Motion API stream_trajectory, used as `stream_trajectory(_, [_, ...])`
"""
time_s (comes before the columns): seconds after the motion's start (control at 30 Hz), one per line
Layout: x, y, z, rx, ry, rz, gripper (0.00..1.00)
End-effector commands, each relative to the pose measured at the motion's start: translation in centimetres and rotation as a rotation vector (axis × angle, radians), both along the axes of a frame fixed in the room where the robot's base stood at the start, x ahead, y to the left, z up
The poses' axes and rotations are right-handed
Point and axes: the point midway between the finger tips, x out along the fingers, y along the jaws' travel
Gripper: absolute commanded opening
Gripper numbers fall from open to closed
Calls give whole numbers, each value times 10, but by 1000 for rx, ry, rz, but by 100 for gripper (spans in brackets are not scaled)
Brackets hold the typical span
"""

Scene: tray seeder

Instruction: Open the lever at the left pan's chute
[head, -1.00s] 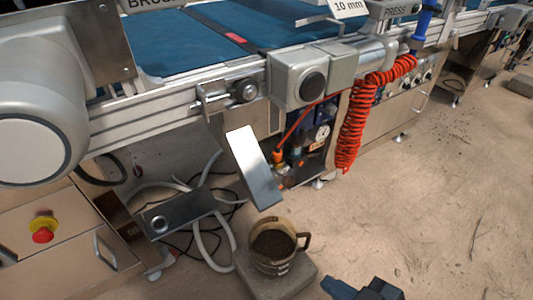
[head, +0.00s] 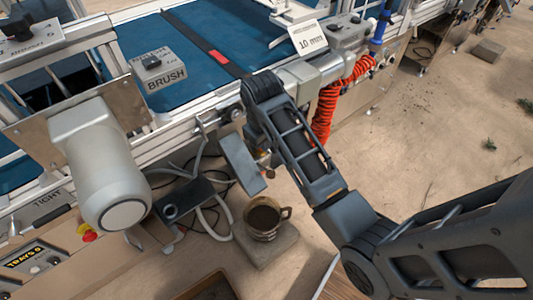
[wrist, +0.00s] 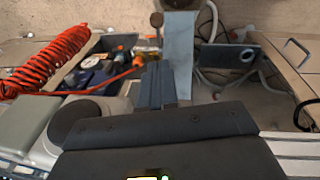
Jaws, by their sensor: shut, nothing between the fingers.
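The slanted grey metal chute (head: 240,165) hangs from the front of the machine; in the wrist view it is the pale blue-grey strip (wrist: 180,50) at top middle. A small brown round knob (wrist: 157,20) shows beside the chute's far end in the wrist view, and in the head view (head: 270,174) at its right edge. I cannot make out the rest of the lever. My gripper (wrist: 160,66) is shut and empty, its dark fingers just left of the chute and short of the knob.
A jug of dark soil (head: 264,216) stands on a stone block (head: 270,247) below the chute. A red coiled hose (wrist: 48,60) hangs beside an open box of fittings (wrist: 95,75). A dark bracket (head: 183,198) and loose hoses are left of the chute.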

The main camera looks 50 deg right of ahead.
Motion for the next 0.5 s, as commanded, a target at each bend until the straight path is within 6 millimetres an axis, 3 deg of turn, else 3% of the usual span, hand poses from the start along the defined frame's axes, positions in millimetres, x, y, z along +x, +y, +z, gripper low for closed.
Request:
stream_trajectory(0.03, [6,-4,19,12,17,-8,0])
stream_trajectory(0.2, [12,-8,36,38,59,-21,0])
stream_trajectory(0.33, [12,-9,26,42,68,-22,0])
stream_trajectory(0.5, [12,-12,-2,41,68,-22,0])
